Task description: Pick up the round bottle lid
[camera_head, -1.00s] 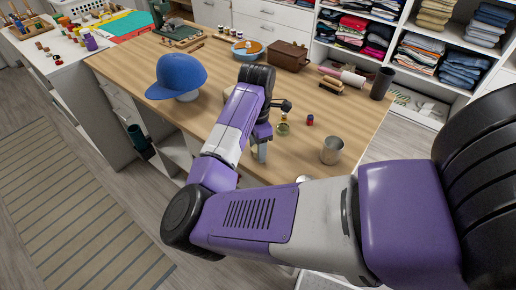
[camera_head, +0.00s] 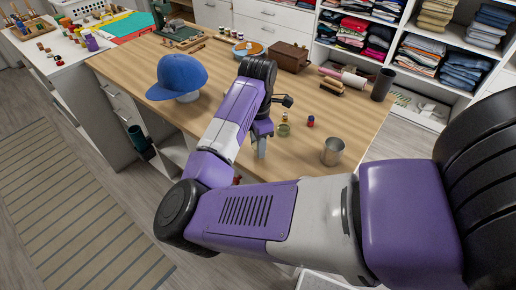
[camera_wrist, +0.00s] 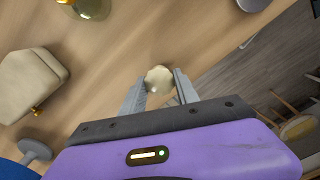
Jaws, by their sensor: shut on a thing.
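The round bottle lid (camera_wrist: 158,79) is a small cream disc in the wrist view, between the fingertips of my gripper (camera_wrist: 160,88). The gripper is shut on it, with one finger on each side. Whether the lid touches the tabletop or is lifted clear cannot be told. In the head view my gripper (camera_head: 261,149) points down over the front part of the wooden table (camera_head: 225,115), and the lid is hidden there.
A greenish glass bottle (camera_head: 284,130), a small red-and-blue item (camera_head: 310,121) and a metal cup (camera_head: 333,151) stand right of the gripper. A blue cap (camera_head: 180,76) is to the left. A beige box (camera_wrist: 30,85) lies nearby. The table edge is close.

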